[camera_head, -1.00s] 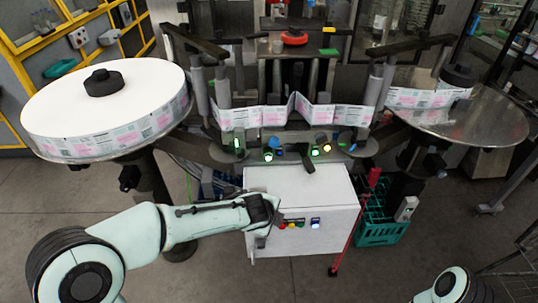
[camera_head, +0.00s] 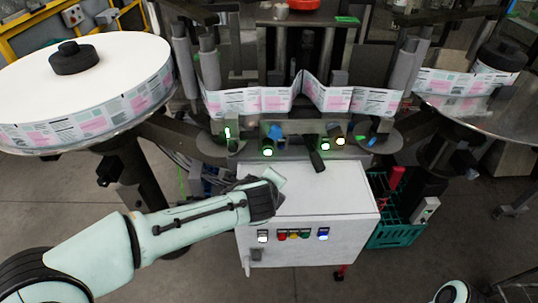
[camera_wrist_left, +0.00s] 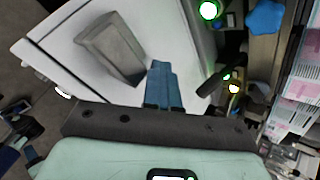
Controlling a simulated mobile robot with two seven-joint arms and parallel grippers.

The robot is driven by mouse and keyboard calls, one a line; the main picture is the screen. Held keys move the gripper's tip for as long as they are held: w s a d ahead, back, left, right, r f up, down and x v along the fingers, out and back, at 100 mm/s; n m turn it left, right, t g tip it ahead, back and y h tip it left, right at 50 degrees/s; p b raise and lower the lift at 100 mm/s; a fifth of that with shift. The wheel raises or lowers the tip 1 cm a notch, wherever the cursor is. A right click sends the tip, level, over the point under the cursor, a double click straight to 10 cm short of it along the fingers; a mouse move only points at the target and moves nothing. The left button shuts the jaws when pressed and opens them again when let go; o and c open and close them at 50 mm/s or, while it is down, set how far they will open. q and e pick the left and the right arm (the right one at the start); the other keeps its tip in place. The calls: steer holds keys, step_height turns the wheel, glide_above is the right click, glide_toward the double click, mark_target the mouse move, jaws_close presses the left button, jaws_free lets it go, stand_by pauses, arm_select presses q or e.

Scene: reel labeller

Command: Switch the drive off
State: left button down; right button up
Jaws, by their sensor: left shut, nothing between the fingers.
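The white control cabinet (camera_head: 350,239) stands below the labelling machine. A grey handle-like part (camera_head: 255,256) sits low at the front's left. No label can be read. My left gripper (camera_head: 273,177) is over the left part of the cabinet's top, above and behind the buttons. In the left wrist view its blue fingers (camera_wrist_left: 165,85) are together and empty, over the white top. My right gripper is out of view.
The label strip (camera_head: 277,99) runs between the large left reel (camera_head: 110,110) and the right reel, behind the cabinet. Lit sensors and knobs (camera_head: 268,150) sit on the machine's edge. A green crate (camera_head: 394,236) stands right of the cabinet. Floor in front is open.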

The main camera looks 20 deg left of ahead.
mark_target(268, 151)
arm_select(q)
steer(key=shift+s+f, duration=0.15)
steer(key=shift+f, duration=0.15)
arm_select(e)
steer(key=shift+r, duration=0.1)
arm_select(q)
steer(key=shift+a, duration=0.1)
steer(key=shift+w+a+p, duration=0.15)
steer(key=shift+w+p, duration=0.25)
steer(key=shift+w, duration=0.15)
steer(key=w+p, duration=0.1)
steer(key=w, duration=0.1)
steer(key=w+a+p, duration=0.1)
steer(key=w, duration=0.1)
steer(key=w+a+p, duration=0.1)
steer(key=w, duration=0.1)
steer(key=shift+w, duration=0.7)
steer(key=shift+r, duration=0.1)
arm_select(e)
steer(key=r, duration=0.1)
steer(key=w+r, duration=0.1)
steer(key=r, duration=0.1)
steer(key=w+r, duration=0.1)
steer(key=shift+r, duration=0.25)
arm_select(q)
steer(key=shift+w, duration=0.1)
